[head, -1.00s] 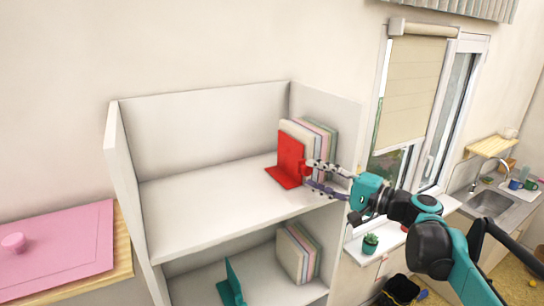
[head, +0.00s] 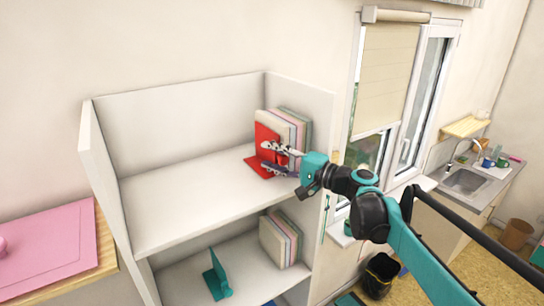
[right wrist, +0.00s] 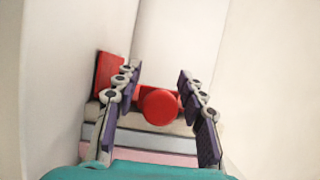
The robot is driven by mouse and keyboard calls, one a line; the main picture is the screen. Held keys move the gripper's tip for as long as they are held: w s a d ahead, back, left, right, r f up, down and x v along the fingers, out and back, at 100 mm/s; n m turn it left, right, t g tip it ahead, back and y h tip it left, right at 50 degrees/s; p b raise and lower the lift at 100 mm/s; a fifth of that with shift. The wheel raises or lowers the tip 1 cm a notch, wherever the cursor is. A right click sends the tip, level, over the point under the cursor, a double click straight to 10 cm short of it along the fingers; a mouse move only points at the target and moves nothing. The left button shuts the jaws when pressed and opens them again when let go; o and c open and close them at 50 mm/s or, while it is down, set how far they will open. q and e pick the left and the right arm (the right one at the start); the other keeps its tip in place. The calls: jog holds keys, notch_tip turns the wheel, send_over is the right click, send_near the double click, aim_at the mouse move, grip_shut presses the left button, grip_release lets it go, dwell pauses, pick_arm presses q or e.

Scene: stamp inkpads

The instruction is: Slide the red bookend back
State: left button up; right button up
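The red bookend (head: 265,136) stands upright on the top shelf at the right, against a row of pale books (head: 273,122). Its flat base lies on the shelf board. A round red knob (right wrist: 160,105) on it faces the right wrist camera. My right gripper (head: 277,158) reaches in from the right, in front of the bookend. In the right wrist view its two fingers (right wrist: 158,80) stand apart, one on each side of the knob, open around it. Whether either finger touches the knob is hard to tell. My left gripper is not in view.
The white shelf unit's right wall (head: 316,120) stands close to the books and my gripper. The top board (head: 185,200) is clear to the left. A teal bookend (head: 217,275) and books (head: 279,240) stand on the lower shelf. A pink-topped cabinet (head: 50,245) is at the left.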

grip_shut()
jog(key=shift+a, duration=0.1)
jog(key=s+a, duration=0.3)
jog(key=a, duration=0.1)
jog(key=s+a+b, duration=0.1)
jog(key=s+a, duration=0.1)
jog(key=a, duration=0.2)
jog(key=s+a, duration=0.3)
jog(key=a, duration=0.1)
jog(key=shift+s, duration=0.3)
jog(key=shift+o, duration=1)
grip_release()
jog(key=shift+d, duration=0.15)
jog(key=v, duration=1.1)
jog(key=shift+s+d, duration=0.3)
jog(key=shift+s, duration=0.05)
